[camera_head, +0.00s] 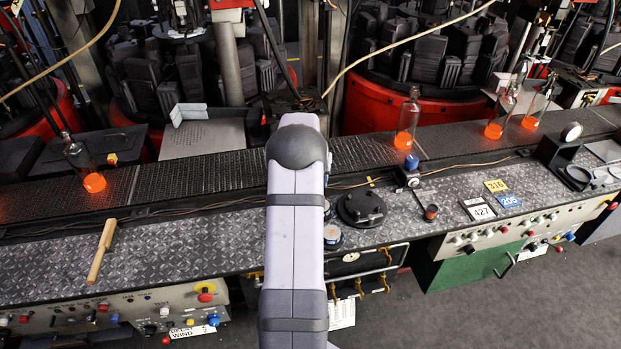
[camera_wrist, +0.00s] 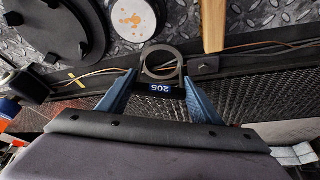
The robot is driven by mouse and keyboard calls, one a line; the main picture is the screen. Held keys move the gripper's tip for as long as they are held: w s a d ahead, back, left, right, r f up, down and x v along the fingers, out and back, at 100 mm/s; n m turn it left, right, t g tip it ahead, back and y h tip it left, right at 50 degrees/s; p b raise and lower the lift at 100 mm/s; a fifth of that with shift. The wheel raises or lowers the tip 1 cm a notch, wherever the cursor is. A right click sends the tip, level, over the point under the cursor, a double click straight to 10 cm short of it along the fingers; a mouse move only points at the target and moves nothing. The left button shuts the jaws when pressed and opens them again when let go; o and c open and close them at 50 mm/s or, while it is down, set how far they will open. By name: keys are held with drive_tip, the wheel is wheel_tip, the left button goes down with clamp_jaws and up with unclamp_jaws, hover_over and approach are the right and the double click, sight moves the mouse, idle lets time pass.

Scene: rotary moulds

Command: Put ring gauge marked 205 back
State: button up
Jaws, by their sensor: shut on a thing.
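The ring gauge marked 205 (camera_wrist: 147,70) is a dark ring with a blue label tab, seen nearly face-on in the wrist view. My gripper (camera_wrist: 160,84) has its two blue fingers on either side of the label tab, shut on it. The ring sticks out beyond the fingertips over the bench and conveyor edge. In the head view my arm hides the gripper and the ring. A blue card marked 205 (camera_head: 508,201) lies on the bench at right, beside a yellow card marked 316 (camera_head: 495,185) and a white card marked 427 (camera_head: 482,211).
A black round plate (camera_head: 362,208) and a small cup (camera_head: 432,212) stand on the bench. A wooden-handled tool (camera_head: 102,250) lies at left. A dial stand (camera_head: 553,158) is at far right. Glowing bottles (camera_head: 407,122) stand on the conveyor behind. The left bench is mostly clear.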

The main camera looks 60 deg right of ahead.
drive_tip(key=shift+f, duration=0.25)
drive_tip(key=shift+f, duration=0.1)
drive_tip(key=shift+f, duration=0.15)
drive_tip(key=o, duration=1.1)
drive_tip(key=shift+c, duration=0.2)
drive_tip(key=shift+r, duration=0.3)
drive_tip(key=b+v, duration=0.3)
drive_tip(key=v, duration=0.9)
drive_tip(key=shift+b, duration=0.3)
drive_tip(key=shift+a+f, duration=0.1)
